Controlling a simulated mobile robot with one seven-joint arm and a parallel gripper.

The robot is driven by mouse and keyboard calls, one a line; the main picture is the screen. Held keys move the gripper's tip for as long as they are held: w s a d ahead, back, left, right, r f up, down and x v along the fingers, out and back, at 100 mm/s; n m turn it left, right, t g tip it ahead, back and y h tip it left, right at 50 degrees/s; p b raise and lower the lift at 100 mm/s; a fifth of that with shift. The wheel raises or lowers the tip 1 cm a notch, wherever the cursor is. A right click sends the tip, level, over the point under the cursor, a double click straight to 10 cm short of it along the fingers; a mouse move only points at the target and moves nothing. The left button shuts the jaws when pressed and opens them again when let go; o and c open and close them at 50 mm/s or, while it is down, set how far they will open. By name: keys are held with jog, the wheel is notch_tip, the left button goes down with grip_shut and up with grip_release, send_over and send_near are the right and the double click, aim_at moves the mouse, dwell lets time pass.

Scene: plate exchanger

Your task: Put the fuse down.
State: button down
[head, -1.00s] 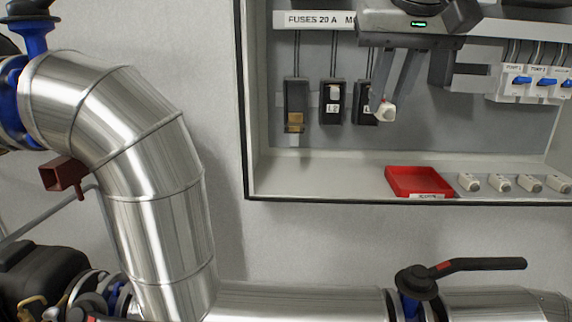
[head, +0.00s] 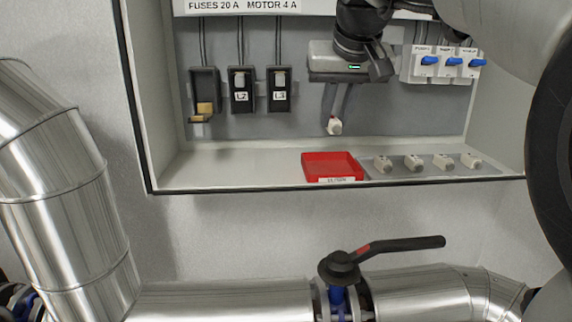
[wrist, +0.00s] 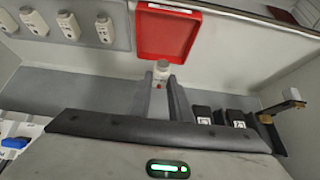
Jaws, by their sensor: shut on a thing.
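My gripper (head: 334,127) is shut on a white fuse (head: 335,126) and holds it in the air inside the cabinet, above the back edge of the red tray (head: 333,165). In the wrist view the fuse (wrist: 161,70) shows between the fingertips, with the red tray (wrist: 168,32) just beyond it. The tray looks empty and has a label on its front. Several white fuses (head: 414,162) stand in a row in a grey holder to the right of the tray. The left fuse holder (head: 205,92) is open with brass contacts showing; L2 (head: 241,90) and L3 (head: 279,90) hold fuses.
The cabinet floor (head: 225,170) is clear left of the tray. Breakers with blue switches (head: 454,62) are on the back wall at right. A pipe with a black-handled valve (head: 340,268) runs below the cabinet.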

notch_tip(320, 180, down, 8)
jog(key=shift+f+b, duration=0.15)
jog(key=shift+b, duration=0.45)
jog(key=shift+f, duration=0.1)
jog(key=shift+f, duration=0.2)
jog(key=c, duration=1.6)
grip_release()
jog(key=shift+r, duration=0.1)
jog(key=shift+r, duration=0.1)
